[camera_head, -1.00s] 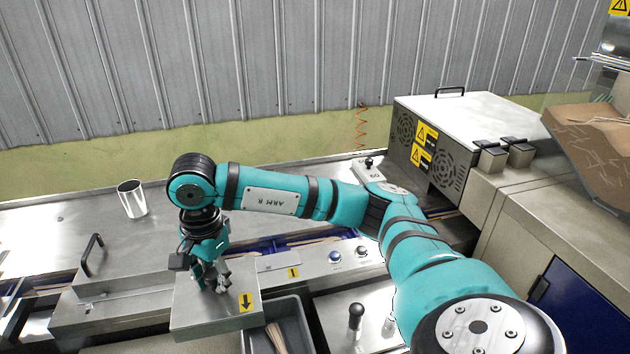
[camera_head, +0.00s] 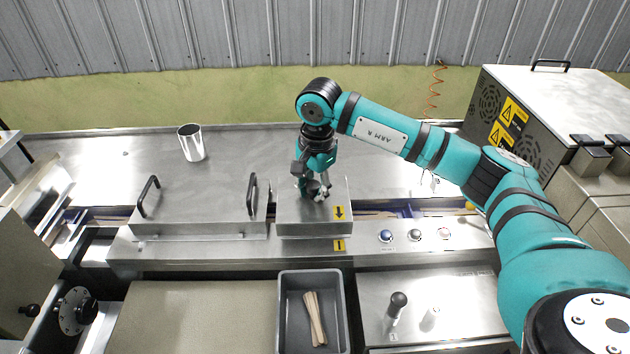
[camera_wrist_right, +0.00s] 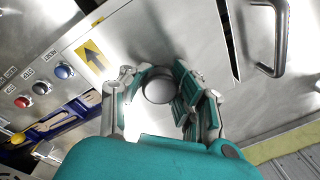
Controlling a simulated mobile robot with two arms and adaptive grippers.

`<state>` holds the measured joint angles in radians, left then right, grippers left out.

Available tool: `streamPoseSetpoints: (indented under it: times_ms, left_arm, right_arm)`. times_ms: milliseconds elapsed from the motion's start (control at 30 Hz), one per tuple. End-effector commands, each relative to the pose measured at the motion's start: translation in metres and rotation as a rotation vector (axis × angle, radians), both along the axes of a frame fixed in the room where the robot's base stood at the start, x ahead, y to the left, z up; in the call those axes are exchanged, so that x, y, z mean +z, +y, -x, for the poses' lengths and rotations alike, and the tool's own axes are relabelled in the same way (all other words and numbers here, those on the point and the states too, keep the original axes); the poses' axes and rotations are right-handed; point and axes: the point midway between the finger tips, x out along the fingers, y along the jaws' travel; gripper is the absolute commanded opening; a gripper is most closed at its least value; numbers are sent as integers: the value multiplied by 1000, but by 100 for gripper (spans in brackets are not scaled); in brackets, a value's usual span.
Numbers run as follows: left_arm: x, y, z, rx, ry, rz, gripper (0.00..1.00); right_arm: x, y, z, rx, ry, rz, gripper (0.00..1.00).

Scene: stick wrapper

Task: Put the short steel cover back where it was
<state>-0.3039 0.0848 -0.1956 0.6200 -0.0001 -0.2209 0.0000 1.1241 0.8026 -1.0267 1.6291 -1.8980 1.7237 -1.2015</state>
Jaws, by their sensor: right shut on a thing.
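The short steel cover (camera_head: 290,217) is a box-shaped metal piece with a yellow arrow label. It sits at the channel on the machine, right of the long two-handled cover (camera_head: 195,215). Its arrow lines up with a yellow mark (camera_head: 339,246) on the front ledge. My right gripper (camera_head: 316,192) points down onto its top, shut on its round knob (camera_wrist_right: 158,90), which shows between the fingers in the right wrist view. The cover (camera_wrist_right: 135,45) fills much of that view. I cannot tell whether its bottom rests fully. My left gripper is not in view.
A steel cup (camera_head: 191,143) stands on the back deck. A grey bin (camera_head: 284,310) with wooden sticks is in front. Coloured buttons (camera_head: 415,235) line the ledge at right. A vented machine box (camera_head: 560,100) stands at the right.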

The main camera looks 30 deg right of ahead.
Motion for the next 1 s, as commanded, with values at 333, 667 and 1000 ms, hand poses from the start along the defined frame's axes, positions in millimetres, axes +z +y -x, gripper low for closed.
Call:
streamPoseSetpoints:
  times_ms: [333,667,1000]
  left_arm:
    - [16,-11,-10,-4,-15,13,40]
    - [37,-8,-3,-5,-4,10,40]
    - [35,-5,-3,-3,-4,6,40]
  right_arm:
    - [-1,-18,-33,1,-3,-2,0]
    - [-34,-20,-36,2,-3,-3,0]
    - [-39,-20,-35,2,-1,-1,40]
